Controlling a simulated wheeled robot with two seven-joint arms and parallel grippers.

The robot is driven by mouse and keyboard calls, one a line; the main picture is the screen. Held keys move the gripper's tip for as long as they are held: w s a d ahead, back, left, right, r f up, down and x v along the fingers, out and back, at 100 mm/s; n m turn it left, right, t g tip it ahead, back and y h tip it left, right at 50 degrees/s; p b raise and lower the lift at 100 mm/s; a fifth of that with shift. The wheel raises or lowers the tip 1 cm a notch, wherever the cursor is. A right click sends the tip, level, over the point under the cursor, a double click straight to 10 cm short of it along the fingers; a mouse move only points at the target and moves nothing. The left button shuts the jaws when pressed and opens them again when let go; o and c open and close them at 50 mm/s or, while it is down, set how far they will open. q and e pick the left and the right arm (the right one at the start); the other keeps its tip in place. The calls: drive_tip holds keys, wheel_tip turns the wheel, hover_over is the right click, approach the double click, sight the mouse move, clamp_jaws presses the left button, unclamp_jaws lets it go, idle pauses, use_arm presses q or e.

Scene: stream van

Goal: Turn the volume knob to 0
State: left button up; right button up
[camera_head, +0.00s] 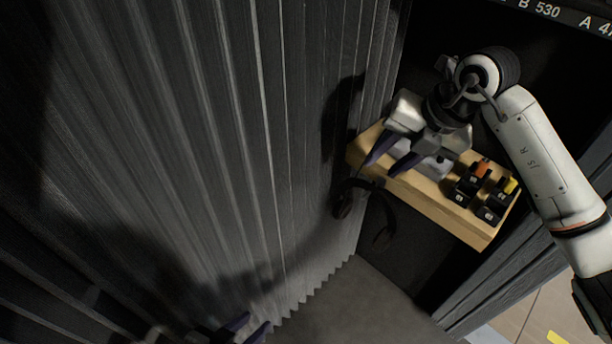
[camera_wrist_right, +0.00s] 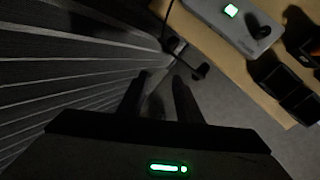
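In the head view the grey box (camera_head: 432,166) is partly covered by my right gripper (camera_head: 380,169), and the knob cannot be made out. My right gripper is open and empty, its fingers apart over the shelf's left end, not touching the knob. My left gripper (camera_head: 257,322) shows only its fingertips at the bottom edge, apart and empty.
The wooden shelf (camera_head: 440,207) also holds several black blocks (camera_head: 466,190), some with orange or yellow tops, right of the grey box. A dark pleated curtain (camera_head: 220,130) fills the left. Grey floor (camera_head: 350,310) is clear below.

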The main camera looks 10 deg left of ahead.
drive_tip(key=s+a+r+g+y, duration=0.2)
drive_tip(key=s+a+y, duration=0.7)
drive_tip(key=a, duration=0.4)
drive_tip(key=shift+s+a+r+y+p, duration=0.2)
drive_tip(key=shift+y+p, duration=0.25)
drive_tip(key=shift+y, duration=0.25)
